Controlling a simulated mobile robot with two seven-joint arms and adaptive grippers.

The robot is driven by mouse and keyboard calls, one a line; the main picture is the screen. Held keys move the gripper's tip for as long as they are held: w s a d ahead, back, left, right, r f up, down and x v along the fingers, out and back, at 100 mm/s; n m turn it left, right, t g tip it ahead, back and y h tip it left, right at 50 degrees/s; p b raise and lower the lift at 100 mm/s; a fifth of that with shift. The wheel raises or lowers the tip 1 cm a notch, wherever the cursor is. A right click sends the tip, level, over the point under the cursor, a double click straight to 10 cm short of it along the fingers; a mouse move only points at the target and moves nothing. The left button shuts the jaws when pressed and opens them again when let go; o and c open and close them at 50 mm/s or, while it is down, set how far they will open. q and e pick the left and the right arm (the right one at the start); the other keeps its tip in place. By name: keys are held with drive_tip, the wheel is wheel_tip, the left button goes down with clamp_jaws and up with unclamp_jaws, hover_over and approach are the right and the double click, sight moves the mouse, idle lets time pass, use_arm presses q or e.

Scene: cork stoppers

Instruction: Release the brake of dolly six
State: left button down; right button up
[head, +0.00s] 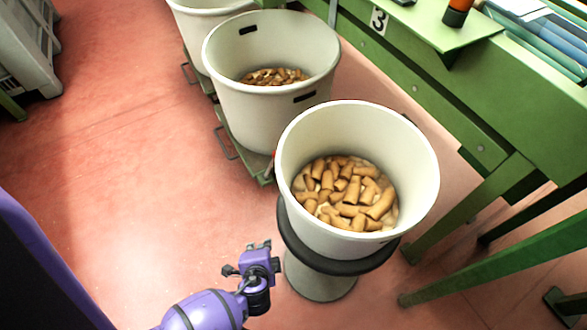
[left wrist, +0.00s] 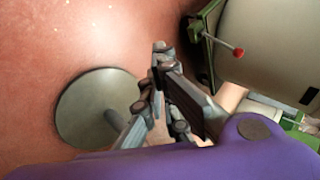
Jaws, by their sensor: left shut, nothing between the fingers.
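A green dolly (head: 222,125) carries a white bin (head: 232,104) of cork stoppers in the head view. I see no number on it. A small red spot shows at its near corner. In the left wrist view, a lever with a red knob (left wrist: 239,52) sticks out from the green dolly corner (left wrist: 210,22), right of my fingers. My left gripper (head: 262,246) is shut and empty, low in the head view, nearer than the dolly and apart from the lever. Its closed fingers (left wrist: 160,50) also show in the left wrist view. My right gripper is out of view.
A second white bin (head: 300,150) of corks stands on a round stool (head: 320,280) right of my left gripper. Another bin (head: 198,22) is behind. A green bench (head: 440,100) marked 3 runs along the right.

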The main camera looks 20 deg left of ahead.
use_arm(q)
drive_tip(key=w+a+f+m+t+y+b, duration=0.1)
drive_tip(key=w+f+t+b, duration=0.1)
drive_tip(key=w+f+b, duration=0.45)
drive_tip(key=w+f+m+t+y+b, duration=0.1)
drive_tip(key=w+m+b, duration=0.15)
drive_tip(key=w, duration=0.65)
drive_tip(key=w+r+m+t+y+b, duration=0.1)
drive_tip(key=w+r+t+b, duration=0.2)
drive_tip(key=w, duration=0.9)
drive_tip(key=t+b, duration=0.1)
drive_tip(key=b, duration=0.2)
drive_tip(key=shift+w+y+b, duration=0.2)
drive_tip(key=shift+y+b, duration=0.1)
drive_tip(key=shift+b, duration=0.1)
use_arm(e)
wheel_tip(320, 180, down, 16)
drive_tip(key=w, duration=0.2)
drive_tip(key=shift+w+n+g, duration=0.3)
use_arm(q)
drive_tip(key=shift+w, duration=0.1)
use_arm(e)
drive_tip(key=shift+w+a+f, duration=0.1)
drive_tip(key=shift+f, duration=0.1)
